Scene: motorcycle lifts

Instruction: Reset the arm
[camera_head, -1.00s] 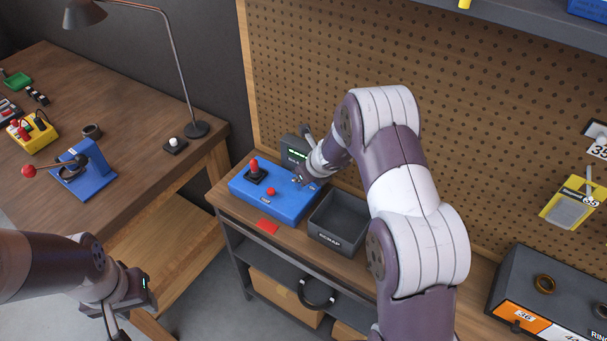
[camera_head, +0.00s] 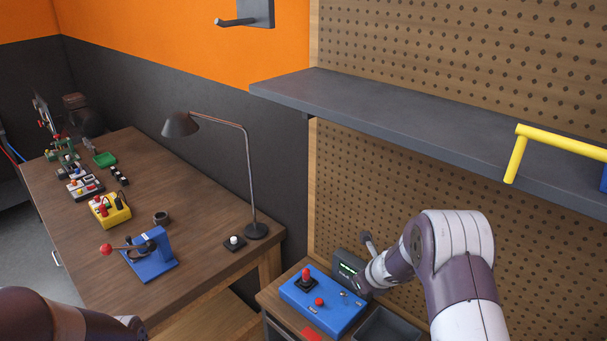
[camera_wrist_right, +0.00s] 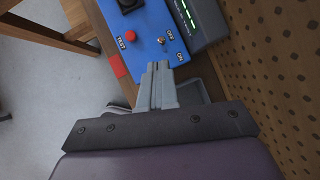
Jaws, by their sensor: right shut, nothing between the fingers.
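My right arm reaches in from the right in the head view. Its gripper (camera_head: 358,284) is over the right end of a blue control box (camera_head: 322,304), partly hidden by the wrist. In the right wrist view the gripper (camera_wrist_right: 160,66) is shut and empty, its tips beside the OFF/ON toggle (camera_wrist_right: 168,38) on the box. A red TEST button (camera_wrist_right: 130,36) is to the left. The box also bears a red-topped joystick (camera_head: 305,276). My left arm (camera_head: 65,320) shows at the bottom left; its fingers are out of frame.
A grey meter with green lights (camera_head: 347,270) stands behind the box. A dark scrap bin (camera_head: 388,326) is to its right. A grey shelf (camera_head: 420,125) juts from the pegboard above. A lamp (camera_head: 250,185) and a blue lever device (camera_head: 152,256) stand on the left table.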

